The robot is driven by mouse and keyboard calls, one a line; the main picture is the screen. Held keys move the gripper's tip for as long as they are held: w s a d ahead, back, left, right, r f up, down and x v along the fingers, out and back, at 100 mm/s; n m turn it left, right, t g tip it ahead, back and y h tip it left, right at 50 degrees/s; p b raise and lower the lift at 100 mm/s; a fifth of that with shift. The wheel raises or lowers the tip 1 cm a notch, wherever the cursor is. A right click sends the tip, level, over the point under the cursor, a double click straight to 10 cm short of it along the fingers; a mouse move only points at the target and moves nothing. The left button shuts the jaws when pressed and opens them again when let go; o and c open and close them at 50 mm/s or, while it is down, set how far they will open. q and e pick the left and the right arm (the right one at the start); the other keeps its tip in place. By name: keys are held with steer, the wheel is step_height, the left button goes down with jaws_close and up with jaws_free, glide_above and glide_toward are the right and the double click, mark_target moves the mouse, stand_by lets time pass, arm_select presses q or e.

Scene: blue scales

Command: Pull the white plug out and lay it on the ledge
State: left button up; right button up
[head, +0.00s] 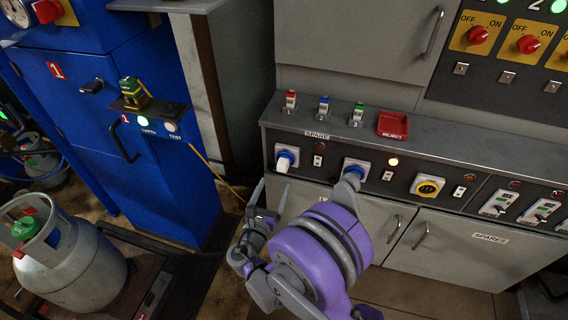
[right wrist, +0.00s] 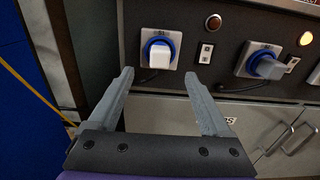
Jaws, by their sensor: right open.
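The white plug (head: 283,165) sits in the leftmost blue-ringed socket on the panel front, below the ledge. In the right wrist view the white plug (right wrist: 160,58) shows face on, its blue ring around it. My right gripper (head: 270,192) is open and empty in front of and below the plug. In the right wrist view its two fingers (right wrist: 158,76) stand apart, to either side of and a little below the plug, not closed on it. The grey ledge (head: 455,145) runs along the top of the panel. My left gripper is not in view.
A second plug (right wrist: 266,67) is in the socket to the right, near a lit amber lamp (head: 393,161). Small red, blue and green-topped items and a red REJECT tray (head: 393,125) stand on the ledge. The ledge is bare to the tray's right. A blue cabinet (head: 160,180) stands left.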

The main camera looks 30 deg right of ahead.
mark_target(281, 169)
steer(key=shift+x, duration=4.45)
jaws_close()
steer(key=shift+a, duration=0.1)
steer(key=shift+v, duration=2.9)
